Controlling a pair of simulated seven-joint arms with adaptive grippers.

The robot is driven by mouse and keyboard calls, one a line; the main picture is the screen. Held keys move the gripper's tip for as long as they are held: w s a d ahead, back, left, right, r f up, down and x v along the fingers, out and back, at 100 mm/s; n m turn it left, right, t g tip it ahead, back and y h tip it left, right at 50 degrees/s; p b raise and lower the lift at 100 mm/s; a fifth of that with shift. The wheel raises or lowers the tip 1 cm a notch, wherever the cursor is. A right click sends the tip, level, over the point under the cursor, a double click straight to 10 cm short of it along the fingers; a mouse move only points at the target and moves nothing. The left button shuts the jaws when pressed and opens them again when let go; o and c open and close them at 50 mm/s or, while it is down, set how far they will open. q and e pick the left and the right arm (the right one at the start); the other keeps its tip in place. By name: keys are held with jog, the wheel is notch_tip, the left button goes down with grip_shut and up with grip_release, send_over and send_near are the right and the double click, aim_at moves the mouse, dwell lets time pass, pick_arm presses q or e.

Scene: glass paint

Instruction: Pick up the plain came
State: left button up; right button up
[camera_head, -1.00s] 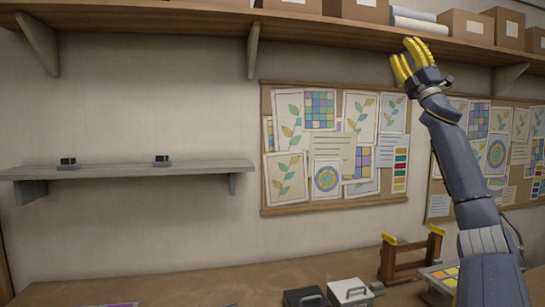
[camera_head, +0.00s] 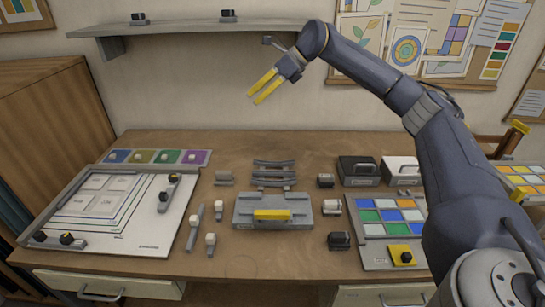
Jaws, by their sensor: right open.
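Several thin dark grey curved strips (camera_head: 273,163) lie one behind another at the middle back of the table, behind a grey box-like fixture (camera_head: 245,211). They may be the cames; I cannot tell which is plain. My right gripper (camera_head: 254,98) is high above the table's back edge, in front of the wall. Its two yellow fingers point down and left, apart, with nothing between them. It is well above the strips and touches nothing. My left gripper is not in view.
A white drawing board (camera_head: 140,240) lies at left, behind it a row of coloured squares (camera_head: 155,157). Small knobbed tools (camera_head: 210,239) stand near the middle. A tray of coloured tiles (camera_head: 372,230) and black and white boxes (camera_head: 358,168) are at right. A shelf (camera_head: 180,29) hangs above.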

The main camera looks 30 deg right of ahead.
jog(key=s+a+f+n+g+h, duration=0.2)
jog(key=a+f+g+h, duration=0.1)
jog(key=f, duration=0.4)
jog(key=n+g+h, duration=0.1)
jog(key=g+h, duration=0.2)
jog(key=h, duration=0.3)
send_near(273, 181)
jog(key=f, duration=0.6)
jog(key=s+d+f, duration=0.1)
jog(key=f, duration=0.2)
jog(key=shift+f, duration=0.25)
jog(key=shift+s, duration=0.1)
grip_shut()
